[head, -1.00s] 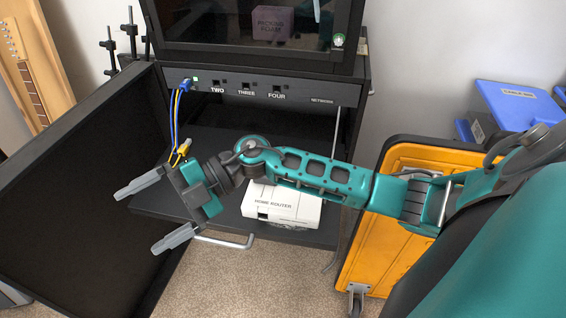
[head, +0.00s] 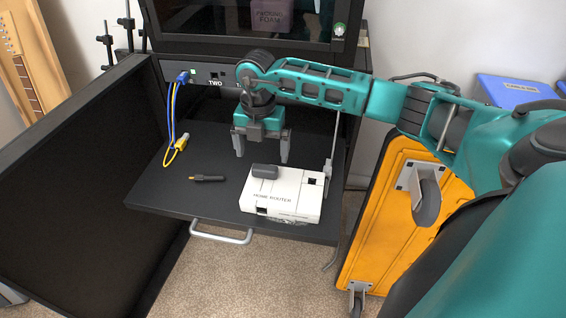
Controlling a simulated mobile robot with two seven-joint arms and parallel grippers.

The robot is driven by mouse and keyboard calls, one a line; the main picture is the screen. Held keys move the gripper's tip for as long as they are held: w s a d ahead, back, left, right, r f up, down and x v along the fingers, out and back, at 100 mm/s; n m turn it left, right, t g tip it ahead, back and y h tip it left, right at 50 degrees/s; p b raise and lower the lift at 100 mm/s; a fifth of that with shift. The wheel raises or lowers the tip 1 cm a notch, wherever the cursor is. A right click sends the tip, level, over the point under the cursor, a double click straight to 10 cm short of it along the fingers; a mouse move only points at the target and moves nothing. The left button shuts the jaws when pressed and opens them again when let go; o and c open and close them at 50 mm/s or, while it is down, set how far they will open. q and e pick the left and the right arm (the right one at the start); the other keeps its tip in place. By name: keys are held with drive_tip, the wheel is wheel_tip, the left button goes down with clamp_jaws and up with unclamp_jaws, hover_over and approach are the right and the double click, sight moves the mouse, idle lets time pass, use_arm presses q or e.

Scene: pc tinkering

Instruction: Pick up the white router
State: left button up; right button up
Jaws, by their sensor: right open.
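The white router (head: 285,197), marked HOME ROUTER, lies flat near the front right of the black pull-out shelf (head: 150,193). A dark grey block-like part (head: 265,171) shows at its back left edge. My right gripper (head: 262,156) points down with its fingers apart and empty. It is behind and slightly left of the router in the picture, with a finger on each side of a gap. I cannot tell its exact height over the shelf. My left gripper is not in view.
A small black stick-like piece with a brass tip (head: 208,178) lies left of the router. Blue and yellow cables (head: 172,130) hang from the panel onto the shelf. An open black door (head: 80,200) stands left. An orange cart (head: 400,230) stands right.

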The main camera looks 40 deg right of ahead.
sight(264, 168)
drive_tip(key=shift+d+f+b, duration=0.15)
drive_tip(key=shift+f+b, duration=0.25)
drive_tip(key=shift+f, duration=2.65)
drive_tip(key=shift+c, duration=0.4)
drive_tip(key=c, duration=1.6)
drive_tip(key=shift+w, duration=0.1)
drive_tip(key=shift+c, duration=0.6)
drive_tip(key=shift+r, duration=0.15)
